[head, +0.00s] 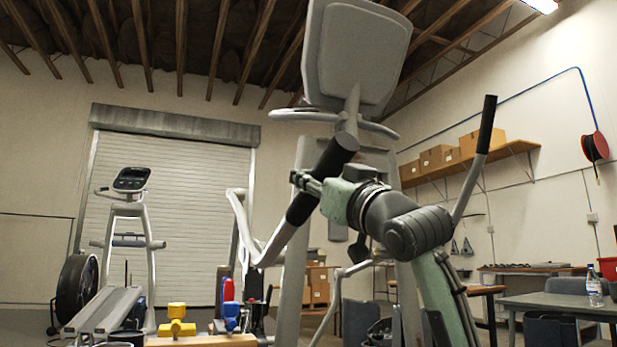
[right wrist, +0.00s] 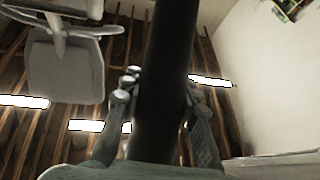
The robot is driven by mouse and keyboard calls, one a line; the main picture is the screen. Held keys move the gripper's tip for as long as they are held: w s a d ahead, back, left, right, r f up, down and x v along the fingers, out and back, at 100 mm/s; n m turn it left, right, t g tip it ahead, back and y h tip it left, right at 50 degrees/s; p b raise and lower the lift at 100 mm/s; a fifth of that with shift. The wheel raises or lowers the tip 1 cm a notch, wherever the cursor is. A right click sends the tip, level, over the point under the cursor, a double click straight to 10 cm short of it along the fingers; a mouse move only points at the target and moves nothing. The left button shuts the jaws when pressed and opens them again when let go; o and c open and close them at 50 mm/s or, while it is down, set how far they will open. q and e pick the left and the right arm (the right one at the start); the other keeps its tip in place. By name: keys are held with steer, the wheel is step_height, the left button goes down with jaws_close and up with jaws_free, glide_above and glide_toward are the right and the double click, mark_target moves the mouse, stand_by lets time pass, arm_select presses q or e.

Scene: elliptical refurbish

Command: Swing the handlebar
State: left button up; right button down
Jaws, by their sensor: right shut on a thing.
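The elliptical trainer stands close in front of me, with its grey console (head: 356,55) at the top. Its left handlebar (head: 318,182) is a pale bent tube with a black grip, leaning up to the right. My right gripper (head: 301,183) is shut on the black grip. In the right wrist view the dark grip (right wrist: 165,85) runs between the fingers (right wrist: 160,100), one on each side. The other handlebar (head: 487,125) stands to the right of my arm, free, with a black grip at its top. My left gripper is not in view.
A workbench with colored tools (head: 177,322) stands low at the left centre. A second exercise machine (head: 130,225) is behind it at the left. A table (head: 555,303) with a bottle (head: 594,288) is at the right. A shutter door closes the back wall.

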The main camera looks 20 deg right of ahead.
steer(key=shift+a+f, duration=0.3)
steer(key=shift+f, duration=0.1)
steer(key=c, duration=1.3)
jaws_free()
steer(key=shift+d+r, duration=0.1)
steer(key=shift+o, duration=0.9)
steer(key=shift+d+r, duration=0.1)
steer(key=shift+r, duration=0.1)
steer(key=v, duration=1.2)
